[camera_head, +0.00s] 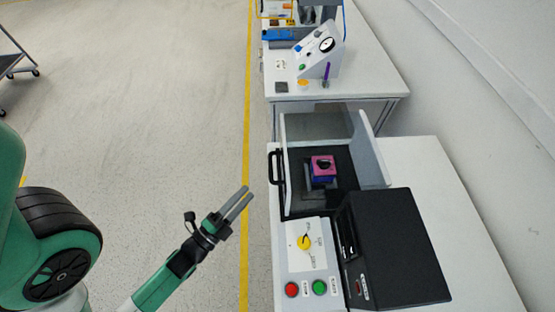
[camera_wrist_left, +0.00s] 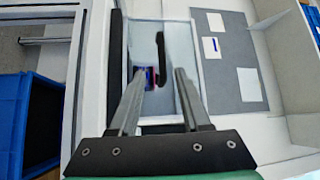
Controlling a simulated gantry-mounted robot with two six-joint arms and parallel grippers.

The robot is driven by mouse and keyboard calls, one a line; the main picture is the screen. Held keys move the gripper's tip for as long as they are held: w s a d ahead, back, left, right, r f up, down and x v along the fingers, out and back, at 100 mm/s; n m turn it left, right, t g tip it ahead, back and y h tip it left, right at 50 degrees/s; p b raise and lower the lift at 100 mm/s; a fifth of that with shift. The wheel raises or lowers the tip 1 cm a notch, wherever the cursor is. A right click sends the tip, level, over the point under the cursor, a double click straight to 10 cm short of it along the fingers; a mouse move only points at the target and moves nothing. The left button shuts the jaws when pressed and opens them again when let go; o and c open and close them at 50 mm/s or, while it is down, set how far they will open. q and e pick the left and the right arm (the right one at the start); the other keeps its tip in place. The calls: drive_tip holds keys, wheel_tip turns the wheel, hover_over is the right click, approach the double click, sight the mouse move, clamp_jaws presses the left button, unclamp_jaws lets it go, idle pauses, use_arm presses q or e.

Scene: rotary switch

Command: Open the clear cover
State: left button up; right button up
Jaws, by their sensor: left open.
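The clear cover (camera_wrist_left: 145,32) shows in the left wrist view as a see-through panel with a black handle (camera_wrist_left: 161,48). In the head view the black handle (camera_head: 274,167) stands on the left side of the enclosure. A pink and purple switch block with a black knob (camera_head: 323,165) sits inside. It shows partly through the panel in the left wrist view (camera_wrist_left: 150,78). My left gripper (camera_head: 246,192) is open and empty, left of the handle and apart from it in the head view. In the left wrist view the handle appears between its fingers. My right gripper is not in view.
A panel with a yellow dial (camera_head: 304,242), a red button (camera_head: 292,289) and a green button (camera_head: 320,287) lies in front of the enclosure. A black box (camera_head: 395,245) stands beside it. Another workbench (camera_head: 345,85) is behind.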

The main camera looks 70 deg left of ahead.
sight(271, 166)
use_arm(q)
drive_tip(key=x, duration=1.1)
drive_tip(key=shift+w+a+r+b, duration=0.15)
drive_tip(key=shift+w+r+b, duration=0.15)
drive_tip(key=shift+b, duration=0.1)
clamp_jaws()
idle(0.7)
